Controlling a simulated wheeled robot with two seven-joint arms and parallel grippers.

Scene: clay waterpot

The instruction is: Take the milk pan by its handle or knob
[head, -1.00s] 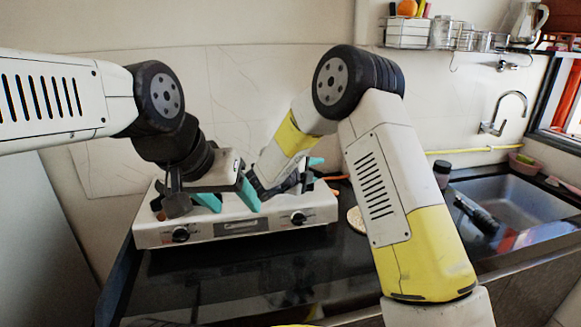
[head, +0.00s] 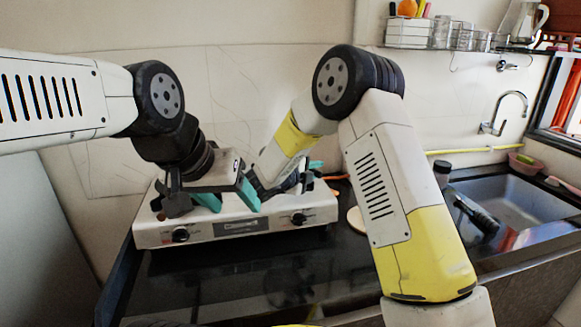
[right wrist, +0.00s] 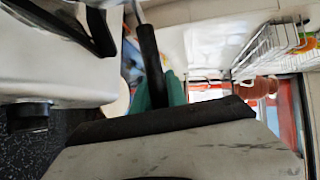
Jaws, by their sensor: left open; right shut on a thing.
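My right gripper (head: 312,170) reaches down over the right side of the stove in the head view, largely hidden behind its own arm. In the right wrist view its teal fingers (right wrist: 160,92) are shut on a black handle (right wrist: 150,55) with a thin metal end, which appears to be the milk pan's handle. The pan's body cannot be made out in either view. My left gripper (head: 228,198) is open over the left and middle of the stove, its teal fingers apart, with nothing seen between them.
The white two-knob stove (head: 262,228) stands on a dark counter (head: 240,270) against the wall. A pale round thing (head: 355,219) lies right of the stove. The sink (head: 530,205) with a tap is further right. A wire rack (head: 460,40) hangs above. The counter's front is clear.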

